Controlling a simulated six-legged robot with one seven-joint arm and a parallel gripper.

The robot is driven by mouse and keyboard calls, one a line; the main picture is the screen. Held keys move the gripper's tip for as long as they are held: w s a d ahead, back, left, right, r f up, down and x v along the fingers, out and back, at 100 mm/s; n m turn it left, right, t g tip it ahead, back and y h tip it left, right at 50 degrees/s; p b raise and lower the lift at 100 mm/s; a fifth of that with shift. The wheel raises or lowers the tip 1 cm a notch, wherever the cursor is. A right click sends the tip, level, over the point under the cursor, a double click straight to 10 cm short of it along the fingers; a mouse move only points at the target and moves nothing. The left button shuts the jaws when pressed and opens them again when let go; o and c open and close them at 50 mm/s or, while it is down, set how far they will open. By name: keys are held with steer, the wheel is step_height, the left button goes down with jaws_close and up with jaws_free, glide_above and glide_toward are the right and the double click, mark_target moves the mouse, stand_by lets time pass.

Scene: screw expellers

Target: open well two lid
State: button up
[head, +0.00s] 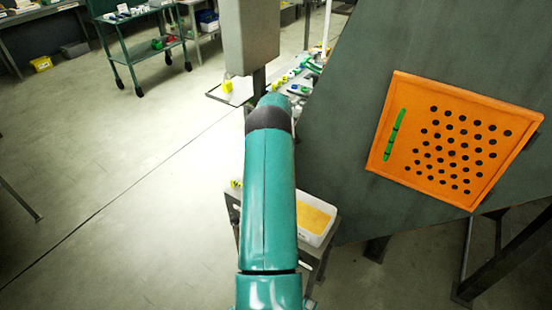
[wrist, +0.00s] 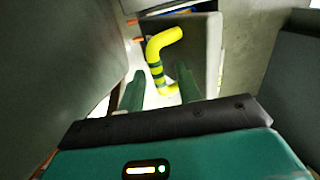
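In the wrist view, a yellow bent handle (wrist: 164,40) with dark green bands stands out against a grey plate (wrist: 207,45). My gripper (wrist: 160,70) has two dark green fingers spread apart. The handle's lower end shows between the fingers, with a gap on each side. I cannot tell how far beyond the fingertips the handle is, or whether the plate is the well two lid. In the head view, my teal arm reaches away from me and its end is hidden. No lid can be made out for certain there.
An orange perforated panel (head: 455,140) with a green bar (head: 395,134) is on a large dark slanted surface (head: 345,130) at right. A white bin (head: 316,218) of yellow-orange material is beside my arm. A grey box (head: 250,38) stands ahead.

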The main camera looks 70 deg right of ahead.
steer(key=v, duration=1.4)
steer(key=shift+f, duration=0.1)
steer(key=shift+c, duration=0.2)
